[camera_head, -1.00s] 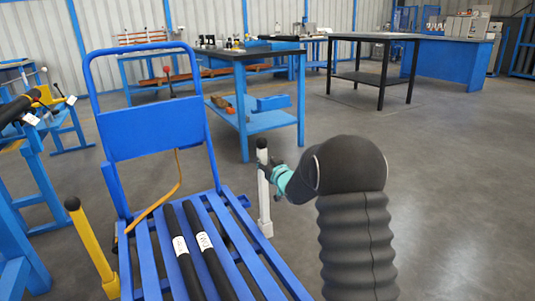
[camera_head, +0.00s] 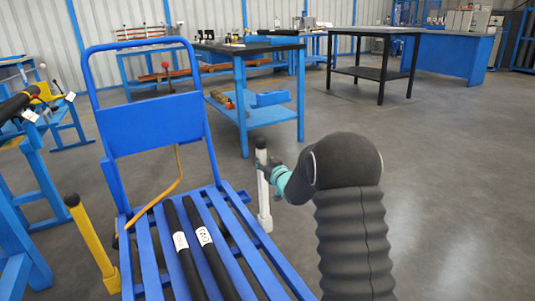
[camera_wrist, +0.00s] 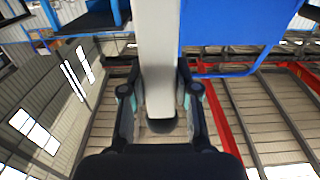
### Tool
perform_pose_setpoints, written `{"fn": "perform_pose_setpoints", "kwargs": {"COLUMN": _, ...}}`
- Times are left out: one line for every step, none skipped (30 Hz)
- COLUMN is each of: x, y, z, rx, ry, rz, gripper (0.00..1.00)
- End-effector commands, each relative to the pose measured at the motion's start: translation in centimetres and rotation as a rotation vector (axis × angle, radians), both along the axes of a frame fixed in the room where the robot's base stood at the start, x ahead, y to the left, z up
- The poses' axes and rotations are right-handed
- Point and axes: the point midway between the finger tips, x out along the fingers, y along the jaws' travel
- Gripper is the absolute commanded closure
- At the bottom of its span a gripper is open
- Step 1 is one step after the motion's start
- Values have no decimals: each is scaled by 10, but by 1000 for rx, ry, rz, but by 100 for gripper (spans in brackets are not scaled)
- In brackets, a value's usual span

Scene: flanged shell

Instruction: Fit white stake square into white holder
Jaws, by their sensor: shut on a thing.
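The white stake (camera_head: 263,186) has a black cap and stands nearly upright beside the right edge of the blue cart. My gripper (camera_head: 274,178) is shut on its upper part, just below the cap. In the wrist view the pale stake (camera_wrist: 158,50) runs between the two fingers (camera_wrist: 160,98), with its dark cap end low between them.
The blue slatted cart (camera_head: 150,120) carries two black bars (camera_head: 204,243) with white labels. A yellow stake (camera_head: 92,243) with a black cap stands at its left side. A blue workbench (camera_head: 250,105) is behind. Open grey floor lies to the right.

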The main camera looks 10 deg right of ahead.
Motion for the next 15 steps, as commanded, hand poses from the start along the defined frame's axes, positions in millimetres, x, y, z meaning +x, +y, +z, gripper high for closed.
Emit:
{"fn": "perform_pose_setpoints", "kwargs": {"x": 0, "y": 1, "z": -11, "rx": 1, "ry": -2, "rz": 0, "gripper": 100}}
{"fn": "perform_pose_setpoints", "kwargs": {"x": 0, "y": 1, "z": -12, "rx": 0, "ry": -2, "rz": 0, "gripper": 100}}
{"fn": "perform_pose_setpoints", "kwargs": {"x": 0, "y": 1, "z": -12, "rx": 0, "ry": -2, "rz": 0, "gripper": 100}}
{"fn": "perform_pose_setpoints", "kwargs": {"x": 0, "y": 1, "z": -13, "rx": 0, "ry": -2, "rz": 1, "gripper": 100}}
{"fn": "perform_pose_setpoints", "kwargs": {"x": 0, "y": 1, "z": -14, "rx": 0, "ry": -2, "rz": 1, "gripper": 100}}
{"fn": "perform_pose_setpoints", "kwargs": {"x": 0, "y": 1, "z": -14, "rx": 0, "ry": -2, "rz": 1, "gripper": 100}}
{"fn": "perform_pose_setpoints", "kwargs": {"x": 0, "y": 1, "z": -15, "rx": 0, "ry": -2, "rz": 1, "gripper": 100}}
{"fn": "perform_pose_setpoints", "kwargs": {"x": 0, "y": 1, "z": -15, "rx": 0, "ry": -2, "rz": 1, "gripper": 100}}
{"fn": "perform_pose_setpoints", "kwargs": {"x": 0, "y": 1, "z": -15, "rx": 0, "ry": -2, "rz": 1, "gripper": 100}}
{"fn": "perform_pose_setpoints", "kwargs": {"x": 0, "y": 1, "z": -15, "rx": -1, "ry": -3, "rz": 1, "gripper": 100}}
{"fn": "perform_pose_setpoints", "kwargs": {"x": 0, "y": 1, "z": -15, "rx": -1, "ry": -3, "rz": 1, "gripper": 100}}
{"fn": "perform_pose_setpoints", "kwargs": {"x": 0, "y": 1, "z": -15, "rx": -1, "ry": -3, "rz": 1, "gripper": 100}}
{"fn": "perform_pose_setpoints", "kwargs": {"x": 0, "y": 2, "z": -15, "rx": -2, "ry": -2, "rz": 1, "gripper": 100}}
{"fn": "perform_pose_setpoints", "kwargs": {"x": 0, "y": 2, "z": -15, "rx": -2, "ry": -2, "rz": 1, "gripper": 100}}
{"fn": "perform_pose_setpoints", "kwargs": {"x": 0, "y": 2, "z": -15, "rx": -2, "ry": -2, "rz": 1, "gripper": 100}}
